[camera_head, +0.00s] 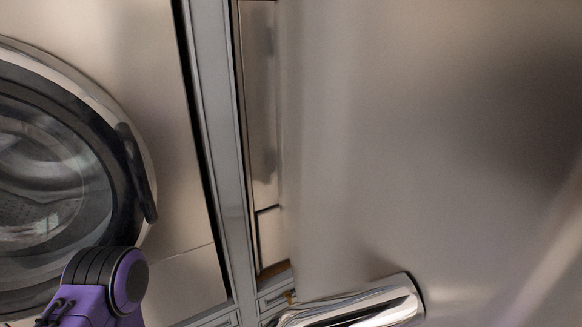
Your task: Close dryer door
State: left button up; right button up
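The dryer, a front-loading machine with a metallic front (165,130), stands at the left, cut off by the picture's left edge. Its round door (55,185) has a silver rim, a dark ring and clear glass with the drum showing behind. A dark handle (137,172) sits on the right of the ring. The door looks flush with the front, but I cannot tell if it is latched. A purple and dark grey link of my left arm covers the door's lower right edge. Neither gripper is in view.
A large smooth metallic panel (420,140) fills the right half, very near, with a shiny chrome bar (350,305) at its bottom. A grey upright strip (222,150) and a narrow metallic panel (262,110) lie between it and the dryer.

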aim_at(429, 152)
jog(key=k, duration=1.5)
jog(key=z, duration=0.55)
jog(key=i, duration=1)
jog(key=u, duration=0.95)
